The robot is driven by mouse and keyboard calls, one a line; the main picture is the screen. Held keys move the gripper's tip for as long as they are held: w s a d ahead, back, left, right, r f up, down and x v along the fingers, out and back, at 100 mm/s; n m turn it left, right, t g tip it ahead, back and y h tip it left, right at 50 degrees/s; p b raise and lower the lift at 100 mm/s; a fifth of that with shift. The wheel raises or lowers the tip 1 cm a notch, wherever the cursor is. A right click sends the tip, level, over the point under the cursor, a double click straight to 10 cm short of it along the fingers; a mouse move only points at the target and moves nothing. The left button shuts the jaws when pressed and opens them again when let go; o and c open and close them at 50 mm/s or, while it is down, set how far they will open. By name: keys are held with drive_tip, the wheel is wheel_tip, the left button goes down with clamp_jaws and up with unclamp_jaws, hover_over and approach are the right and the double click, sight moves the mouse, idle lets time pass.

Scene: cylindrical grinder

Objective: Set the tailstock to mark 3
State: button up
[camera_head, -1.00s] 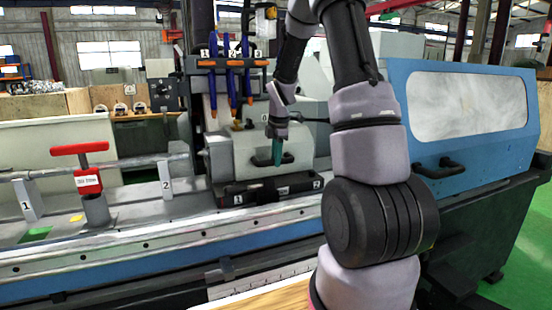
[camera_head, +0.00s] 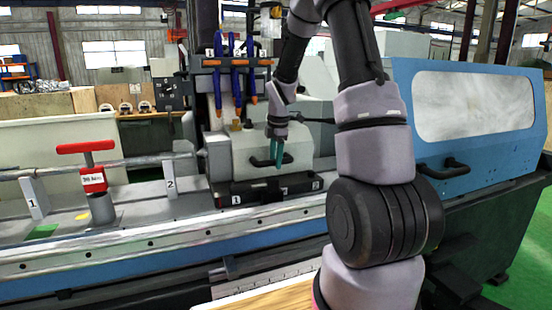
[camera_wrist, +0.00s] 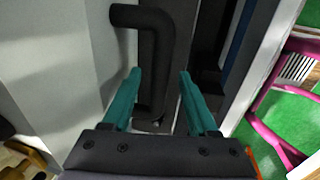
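A grey block-shaped housing (camera_head: 225,157) with a black bar handle (camera_head: 258,162) sits on the machine bed; I cannot be sure that it is the tailstock. The handle also shows in the wrist view (camera_wrist: 153,50). My gripper (camera_head: 277,156) is at the handle's right side, pointing down. In the wrist view its teal fingers (camera_wrist: 160,76) are apart, with the handle bar between them in the picture; no contact is clear. Numbered plates stand on the bed: mark 1 (camera_head: 35,199) and mark 2 (camera_head: 170,180). No standing mark 3 is visible.
A red T-handle (camera_head: 85,147) on a grey post stands between marks 1 and 2. A black strip (camera_head: 262,192) with small number plates lies before the housing. A blue cover (camera_head: 440,168) is at right.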

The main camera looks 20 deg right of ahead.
drive_tip(key=shift+r, duration=0.1)
wheel_tip(320, 180, up, 10)
drive_tip(key=s, duration=0.2)
drive_tip(key=shift+r, duration=0.2)
drive_tip(key=shift+s+d, duration=0.15)
drive_tip(key=shift+d, duration=0.05)
drive_tip(key=f, duration=0.3)
drive_tip(key=w+f, duration=0.1)
drive_tip(key=f, duration=0.3)
drive_tip(key=w+f, duration=0.1)
drive_tip(key=f, duration=0.2)
drive_tip(key=shift+w+f, duration=0.15)
drive_tip(key=shift+f, duration=0.2)
clamp_jaws()
